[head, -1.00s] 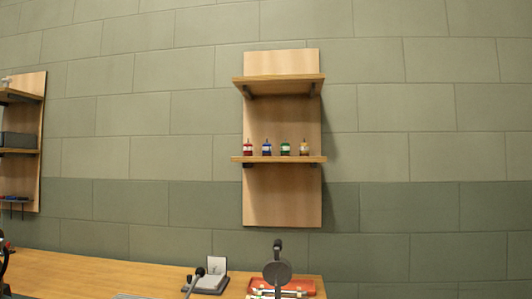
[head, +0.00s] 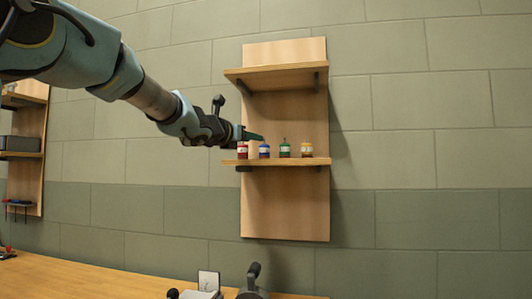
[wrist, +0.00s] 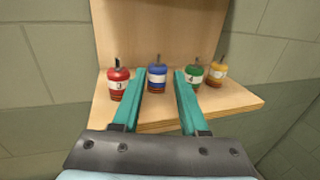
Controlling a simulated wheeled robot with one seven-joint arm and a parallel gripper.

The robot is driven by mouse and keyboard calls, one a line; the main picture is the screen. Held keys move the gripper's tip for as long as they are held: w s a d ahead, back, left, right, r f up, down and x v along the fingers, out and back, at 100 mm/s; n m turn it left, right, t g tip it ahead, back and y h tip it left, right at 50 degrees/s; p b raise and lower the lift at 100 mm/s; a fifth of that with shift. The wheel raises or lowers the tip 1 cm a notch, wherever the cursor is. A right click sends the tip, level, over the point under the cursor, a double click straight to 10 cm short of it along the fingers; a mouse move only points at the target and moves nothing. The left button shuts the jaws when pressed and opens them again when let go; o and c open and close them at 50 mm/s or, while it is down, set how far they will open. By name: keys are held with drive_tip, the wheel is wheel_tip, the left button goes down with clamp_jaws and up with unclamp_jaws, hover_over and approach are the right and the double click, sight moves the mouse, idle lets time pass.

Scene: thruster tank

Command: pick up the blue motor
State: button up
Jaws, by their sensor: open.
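The blue motor (head: 264,151) stands upright on the lower wall shelf, second from the left in a row of motors. In the wrist view the blue motor (wrist: 157,77) shows beyond and between my two green fingertips, with a white band around it. My gripper (wrist: 162,75) is open and empty, pointing at the shelf. In the head view my gripper (head: 250,136) reaches in from the left, in front of and near the red and blue motors. The fingers do not appear to be closed on anything.
A red motor (wrist: 118,82) stands close left of the left finger. A green motor (wrist: 193,75) is close to the right finger, with a yellow motor (wrist: 217,74) farther right. The upper shelf (head: 276,77) overhangs the row. The lower shelf (wrist: 225,102) has bare space in front.

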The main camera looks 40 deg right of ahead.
sight(264, 149)
drive_tip(key=p+x, duration=0.4)
drive_tip(key=x, duration=0.5)
drive_tip(key=shift+w+f, duration=0.1)
drive_tip(key=shift+c, duration=0.4)
clamp_jaws()
